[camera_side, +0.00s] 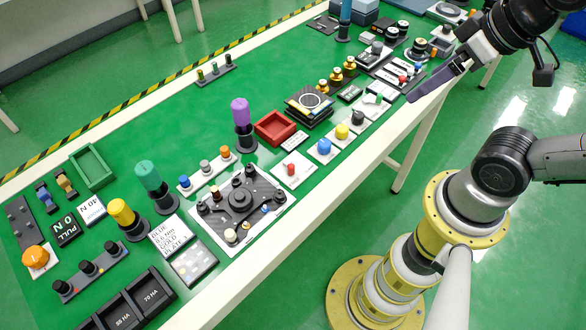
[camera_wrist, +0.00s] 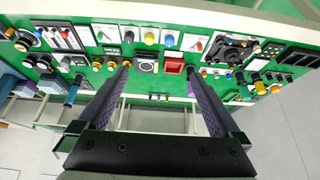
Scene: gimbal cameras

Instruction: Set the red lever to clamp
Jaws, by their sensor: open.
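A small red lever (camera_side: 291,168) stands on a white plate near the middle of the table's front side in the side view; in the wrist view a small red lever (camera_wrist: 200,46) shows on a white plate. Another small red-topped control (camera_side: 402,78) sits on a pale panel farther right. No clamp label is readable, so I cannot tell which is meant. My gripper (camera_side: 416,94) is open and empty, held above the right part of the table's front edge, apart from the controls. In the wrist view its two dark fingers (camera_wrist: 158,70) are spread wide.
The green table (camera_side: 120,115) is crowded with knobs, buttons and panels. A red tray (camera_side: 275,129) and a purple-topped post (camera_side: 241,115) stand behind the red lever. Blue (camera_side: 324,147) and yellow (camera_side: 342,131) buttons lie to its right. The back strip is mostly clear.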

